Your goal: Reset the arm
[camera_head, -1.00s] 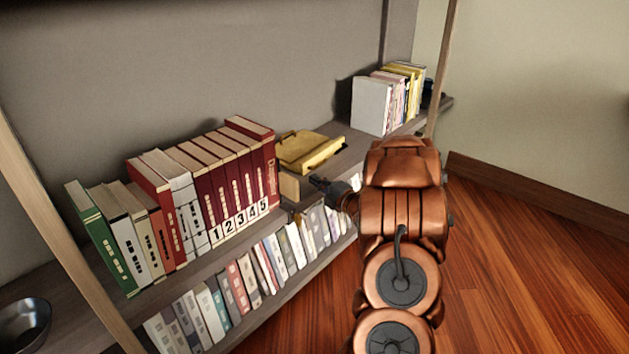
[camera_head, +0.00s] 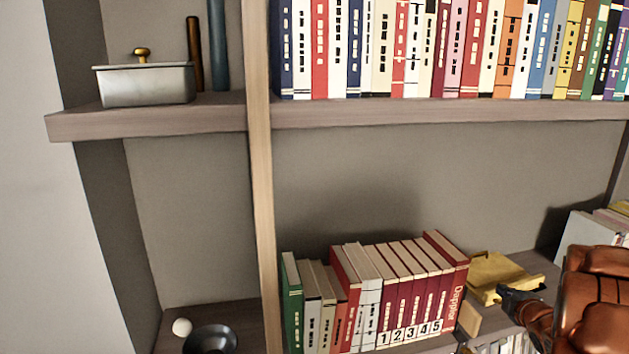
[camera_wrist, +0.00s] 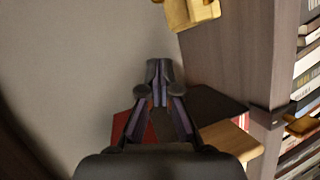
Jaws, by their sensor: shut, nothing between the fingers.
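My copper-coloured arm enters at the lower right of the head view. My gripper (camera_head: 507,294), dark and small there, is beside the front of a yellow holder (camera_head: 492,268) on the lower shelf. In the wrist view my gripper's fingers (camera_wrist: 158,70) come together with nothing between them. The yellow holder also shows at the top of the wrist view (camera_wrist: 192,12), apart from the fingertips. I cannot tell in the head view whether the gripper touches it.
Dark red books numbered 1 to 5 (camera_head: 418,290) stand left of my gripper, with a small wooden block (camera_head: 468,319) at their right end. More books (camera_head: 588,236) stand at the right. A wooden upright (camera_head: 261,180) divides the shelves. A dark bowl (camera_head: 210,340) is at lower left.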

